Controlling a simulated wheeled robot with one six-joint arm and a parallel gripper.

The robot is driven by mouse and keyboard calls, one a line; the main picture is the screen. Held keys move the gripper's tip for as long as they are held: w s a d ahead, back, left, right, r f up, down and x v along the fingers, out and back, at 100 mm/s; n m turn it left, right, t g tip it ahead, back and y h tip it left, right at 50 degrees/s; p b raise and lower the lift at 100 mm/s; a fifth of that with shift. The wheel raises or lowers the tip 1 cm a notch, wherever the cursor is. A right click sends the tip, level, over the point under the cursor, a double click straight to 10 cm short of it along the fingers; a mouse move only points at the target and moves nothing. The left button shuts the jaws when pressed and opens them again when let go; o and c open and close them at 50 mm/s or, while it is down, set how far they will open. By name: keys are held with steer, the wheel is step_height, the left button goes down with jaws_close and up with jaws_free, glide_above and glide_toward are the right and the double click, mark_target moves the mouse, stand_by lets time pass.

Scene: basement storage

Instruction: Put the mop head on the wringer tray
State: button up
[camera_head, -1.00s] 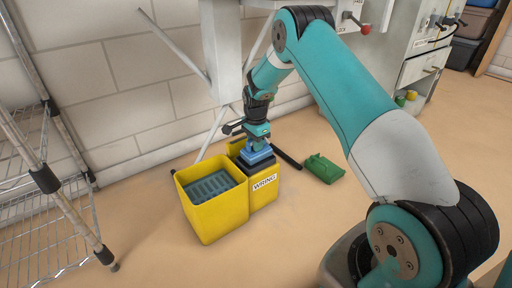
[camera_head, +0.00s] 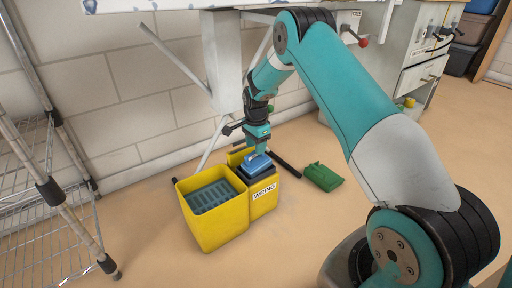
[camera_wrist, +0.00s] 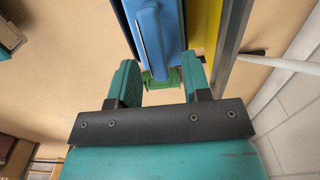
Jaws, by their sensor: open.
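The blue block, which I take to be the mop head (camera_head: 258,163), rests on the dark wringer tray (camera_head: 263,177). The tray sits on the yellow section labelled WRING (camera_head: 265,199). My gripper (camera_head: 257,149) is just above the blue block, with a small gap between them. In the wrist view my gripper (camera_wrist: 160,72) has its two fingers spread, with nothing held between them. The blue block (camera_wrist: 157,30) lies beyond the fingertips there, with yellow bucket plastic to its right. The far side of the tray is hidden.
A yellow bucket with a slotted grey insert (camera_head: 211,197) adjoins on the left. A green object (camera_head: 323,177) lies on the floor to the right. A wire shelf rack (camera_head: 48,200) stands at left. A white bench leg (camera_head: 221,60) stands behind. The front floor is clear.

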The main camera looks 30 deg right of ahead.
step_height(320, 180, up, 13)
steer(key=p, duration=0.6)
steer(key=shift+f, duration=0.1)
